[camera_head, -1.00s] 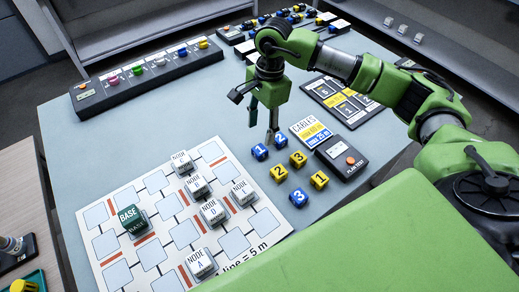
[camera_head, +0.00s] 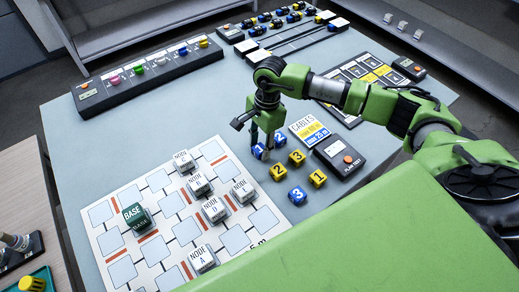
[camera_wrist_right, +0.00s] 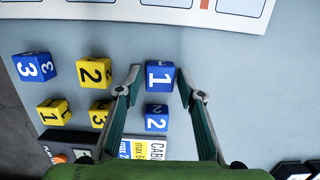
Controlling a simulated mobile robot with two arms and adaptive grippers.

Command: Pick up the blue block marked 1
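The blue block marked 1 (camera_head: 259,151) stands on the table. It also shows in the right wrist view (camera_wrist_right: 160,76), between the tips of my right gripper (camera_wrist_right: 160,82). The fingers are spread, with a small gap visible on the right side of the block; the left tip is very close to it. In the head view my right gripper (camera_head: 263,142) points down over the block and partly covers it. The blue block marked 2 (camera_wrist_right: 156,118) sits just behind it, also between the fingers. My left gripper is not in view.
Nearby are a blue 3 block (camera_head: 297,195) and several yellow blocks, one marked 2 (camera_head: 278,172). A white grid board (camera_head: 150,262) with node blocks lies to the left. A cables card (camera_head: 309,130) and a dark test device (camera_head: 341,155) lie to the right.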

